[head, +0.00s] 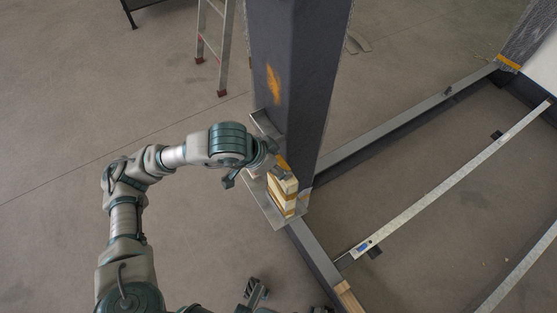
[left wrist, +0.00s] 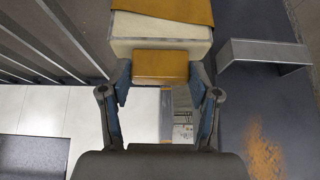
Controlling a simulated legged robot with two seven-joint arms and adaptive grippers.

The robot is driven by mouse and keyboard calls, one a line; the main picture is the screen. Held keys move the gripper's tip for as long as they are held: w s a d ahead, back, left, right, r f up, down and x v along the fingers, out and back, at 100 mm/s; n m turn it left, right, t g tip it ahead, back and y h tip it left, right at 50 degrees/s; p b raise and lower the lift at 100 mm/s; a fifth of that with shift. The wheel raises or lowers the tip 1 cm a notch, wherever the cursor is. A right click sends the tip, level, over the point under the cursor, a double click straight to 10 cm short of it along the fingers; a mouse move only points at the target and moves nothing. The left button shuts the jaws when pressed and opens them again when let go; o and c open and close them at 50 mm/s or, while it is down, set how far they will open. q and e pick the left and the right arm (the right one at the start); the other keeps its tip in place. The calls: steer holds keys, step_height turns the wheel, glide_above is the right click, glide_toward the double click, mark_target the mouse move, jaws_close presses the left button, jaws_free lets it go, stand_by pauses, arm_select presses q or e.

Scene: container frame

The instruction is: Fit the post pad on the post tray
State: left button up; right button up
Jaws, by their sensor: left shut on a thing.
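The post pad (head: 283,197), a cream block with brown bands, is upright beside the foot of the dark post. My left gripper (head: 278,172) is shut on its upper end. In the left wrist view, the pad (left wrist: 160,28) shows its cream face and a tan block between my left fingers (left wrist: 160,85). The post tray (head: 262,206) is a thin grey metal plate around the post's foot. The pad is over the tray's near corner; I cannot tell whether they touch. Small dark jointed parts show at the bottom edge; I cannot tell whether my right gripper is among them.
The tall dark grey post (head: 295,80) rises right behind the pad and limits room there. A ladder (head: 215,40) stands behind. The floor at left is clear.

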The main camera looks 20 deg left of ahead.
arm_select(q)
steer(key=shift+f, duration=0.4)
steer(key=o, duration=1.6)
steer(key=shift+r, duration=0.1)
steer(key=shift+r, duration=0.1)
steer(key=v, duration=1.1)
steer(key=shift+s+a+r, duration=0.2)
steer(key=shift+r, duration=0.05)
